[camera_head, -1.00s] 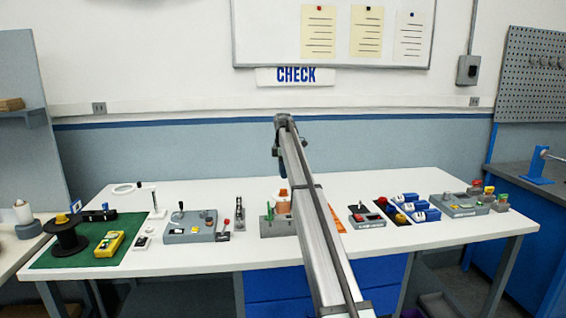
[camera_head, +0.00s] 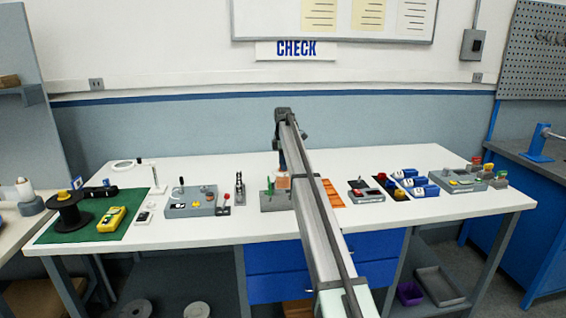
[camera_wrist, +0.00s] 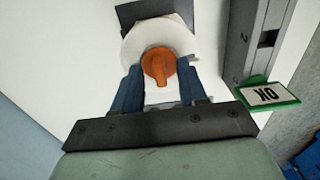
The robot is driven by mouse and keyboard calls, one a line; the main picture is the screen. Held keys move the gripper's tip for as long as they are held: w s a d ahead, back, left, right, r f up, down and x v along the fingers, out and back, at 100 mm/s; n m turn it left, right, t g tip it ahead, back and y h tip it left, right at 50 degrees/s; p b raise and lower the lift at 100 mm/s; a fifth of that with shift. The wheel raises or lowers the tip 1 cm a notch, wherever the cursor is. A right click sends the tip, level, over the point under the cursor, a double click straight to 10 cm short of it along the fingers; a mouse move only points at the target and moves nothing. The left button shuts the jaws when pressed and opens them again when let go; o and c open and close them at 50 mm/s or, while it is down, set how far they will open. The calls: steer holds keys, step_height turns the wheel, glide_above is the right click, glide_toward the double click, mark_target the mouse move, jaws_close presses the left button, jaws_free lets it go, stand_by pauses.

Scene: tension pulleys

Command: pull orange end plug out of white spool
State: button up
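The orange end plug (camera_wrist: 158,66) sits in the middle of the white spool (camera_wrist: 190,38) in the wrist view. My gripper (camera_wrist: 160,72) is open, with one blue finger on each side of the plug. I cannot tell whether the fingertips touch it. In the head view my gripper (camera_head: 282,163) is low over the spool's place on the table, and the arm hides part of the spool.
In the head view, an orange tray (camera_head: 332,193) lies right of the arm. A grey switch box (camera_head: 190,202) stands to the left.

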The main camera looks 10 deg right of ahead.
jaws_close()
steer(key=shift+r, duration=1.65)
stand_by(1.1)
steer(key=shift+r, duration=1.9)
steer(key=m, duration=0.3)
steer(key=shift+m, duration=0.3)
steer(key=shift+s+m, duration=0.2)
steer(key=shift+m, duration=0.4)
steer(key=s+f+m, duration=0.2)
steer(key=s+m, duration=0.1)
steer(key=s, duration=1)
steer(key=s+f+m, duration=0.3)
steer(key=s, duration=1.1)
steer(key=s+f+m, duration=0.3)
steer(key=s, duration=1.1)
steer(key=shift+s+m, duration=0.25)
steer(key=shift+m, duration=0.15)
